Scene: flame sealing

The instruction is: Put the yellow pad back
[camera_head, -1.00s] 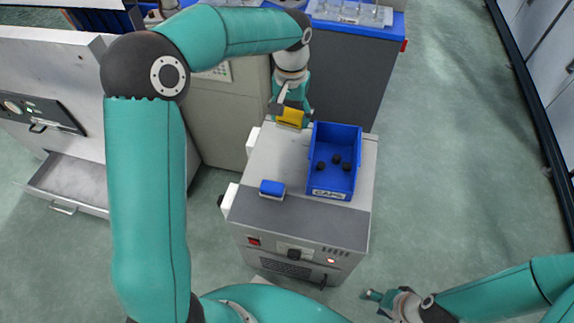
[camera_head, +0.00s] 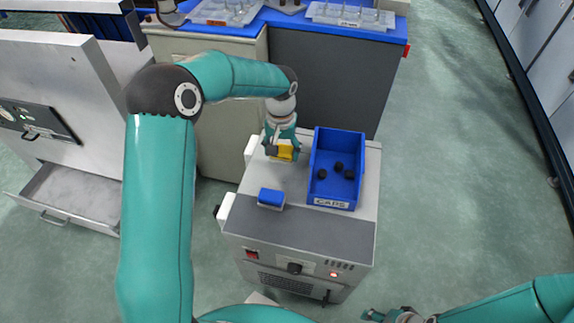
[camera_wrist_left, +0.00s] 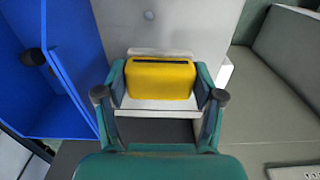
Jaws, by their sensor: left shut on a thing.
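The yellow pad (camera_head: 284,152) is a small block near the back left of the grey cabinet's top. My left gripper (camera_head: 282,147) is shut on it from above. In the left wrist view the yellow pad (camera_wrist_left: 161,80) sits between the two fingers of my left gripper (camera_wrist_left: 160,92), with a dark slot on its upper face. A pale ledge or base shows just under and behind the pad; I cannot tell whether they touch. My right gripper (camera_head: 388,316) is at the bottom edge, partly cut off, away from the cabinet.
On the grey cabinet (camera_head: 300,232) a blue bin (camera_head: 334,192) labelled CAPS holds several dark caps, right of the pad. It also shows in the left wrist view (camera_wrist_left: 45,100). A blue pad (camera_head: 271,198) lies nearer the front. A blue-topped bench (camera_head: 325,60) with racks stands behind.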

